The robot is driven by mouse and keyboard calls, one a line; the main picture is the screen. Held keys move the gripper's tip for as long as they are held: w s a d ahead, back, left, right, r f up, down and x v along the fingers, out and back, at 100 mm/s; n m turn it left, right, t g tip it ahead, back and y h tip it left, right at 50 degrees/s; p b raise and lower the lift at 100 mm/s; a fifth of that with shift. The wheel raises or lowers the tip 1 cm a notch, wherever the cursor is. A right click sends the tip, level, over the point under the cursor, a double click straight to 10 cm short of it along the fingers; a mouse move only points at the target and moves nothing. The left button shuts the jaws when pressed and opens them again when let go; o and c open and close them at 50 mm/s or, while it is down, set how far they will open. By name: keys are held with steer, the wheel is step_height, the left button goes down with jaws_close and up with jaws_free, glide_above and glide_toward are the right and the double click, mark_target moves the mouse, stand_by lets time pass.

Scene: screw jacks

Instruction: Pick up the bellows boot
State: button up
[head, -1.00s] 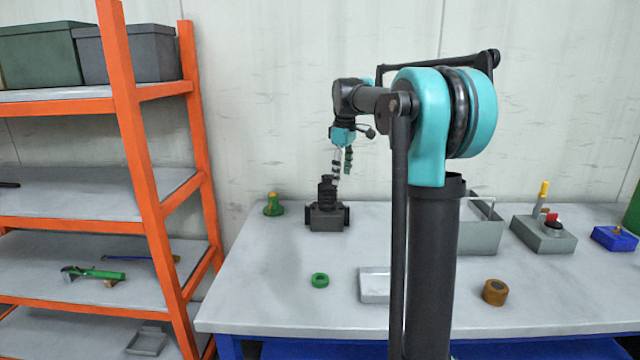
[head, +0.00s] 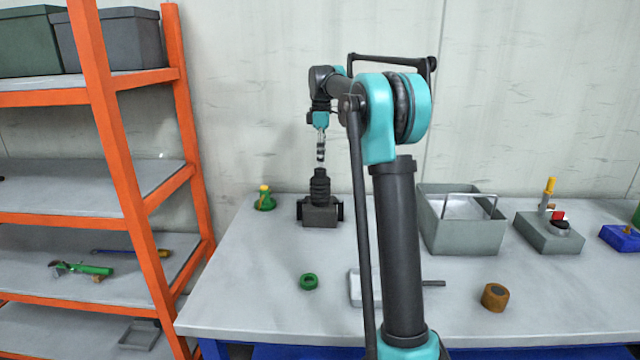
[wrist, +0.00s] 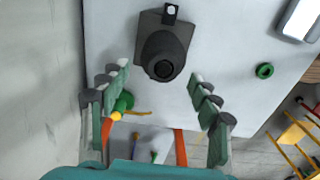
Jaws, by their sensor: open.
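The bellows boot (head: 320,187) is black and ribbed, narrowing towards its top. It stands upright on a dark block (head: 320,214) on the table. In the wrist view the boot (wrist: 164,58) is seen from above, with a dark round opening, and the block (wrist: 150,20) lies behind it. My gripper (head: 321,152) is above the boot, with a small gap between the fingertips and the boot's top. In the wrist view my gripper (wrist: 157,76) is open, its fingers spread to either side, a little nearer the camera than the boot. Nothing is between the fingers.
A green ring (head: 309,282) and a brown roll (head: 494,297) lie on the table. A green-and-yellow piece (head: 264,200) stands left of the block. A grey bin (head: 460,240) and a grey box (head: 549,235) stand to the right. An orange shelf (head: 120,150) stands left of the table.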

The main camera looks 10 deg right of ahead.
mark_target(320, 178)
steer(key=shift+s+a+f, duration=0.15)
steer(key=shift+f, duration=1.95)
steer(key=shift+s+a+f, duration=0.1)
steer(key=shift+s+f, duration=0.05)
steer(key=shift+f, duration=1.95)
steer(key=c, duration=1.3)
steer(key=shift+r, duration=0.1)
